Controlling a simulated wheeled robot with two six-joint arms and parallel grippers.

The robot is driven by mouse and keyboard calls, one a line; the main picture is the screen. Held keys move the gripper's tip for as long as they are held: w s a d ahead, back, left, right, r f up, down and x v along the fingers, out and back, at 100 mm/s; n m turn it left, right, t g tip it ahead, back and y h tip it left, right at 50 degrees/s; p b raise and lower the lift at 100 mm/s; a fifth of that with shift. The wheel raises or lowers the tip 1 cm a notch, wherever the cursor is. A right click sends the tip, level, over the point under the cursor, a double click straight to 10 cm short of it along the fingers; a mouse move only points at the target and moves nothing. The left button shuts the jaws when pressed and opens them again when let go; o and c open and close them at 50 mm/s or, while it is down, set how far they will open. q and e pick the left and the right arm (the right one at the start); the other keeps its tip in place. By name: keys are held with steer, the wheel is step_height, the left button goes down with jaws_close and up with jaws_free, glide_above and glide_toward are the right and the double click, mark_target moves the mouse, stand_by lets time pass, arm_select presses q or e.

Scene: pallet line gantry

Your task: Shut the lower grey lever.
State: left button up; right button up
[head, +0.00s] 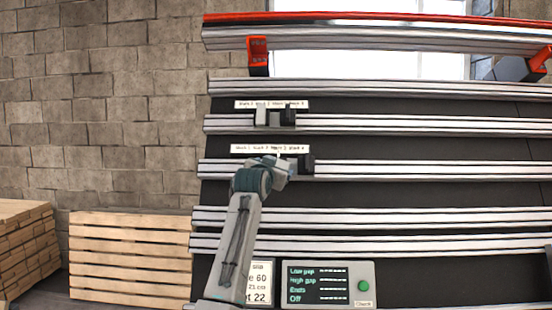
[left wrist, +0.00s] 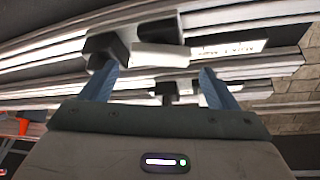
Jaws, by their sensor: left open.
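In the head view the lower dark block (head: 307,163) sits on the lower labelled rail, at the right end of my left gripper (head: 280,165). The gripper hides the grey part beside this block. In the left wrist view my gripper (left wrist: 156,80) is open, with its two blue fingers spread. A light grey lever (left wrist: 160,56) lies across the view just beyond the fingertips, next to a black block (left wrist: 104,48). The space between the fingers looks empty. I cannot tell whether a finger touches the lever or block.
An upper grey lever (head: 262,116) and dark block stand on the rail above. White label strips (head: 271,104) run above both. A panel with a green button (head: 363,286) is at the bottom. Red brackets (head: 258,56) hang from the top rail. Wooden pallets (head: 130,255) stand left.

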mark_target(278, 164)
arm_select(q)
steer(key=w, duration=0.1)
steer(key=w+p, duration=0.1)
steer(key=w, duration=0.1)
steer(key=w+p, duration=0.1)
steer(key=shift+w+d, duration=0.3)
steer(key=shift+d, duration=0.05)
steer(key=c, duration=0.7)
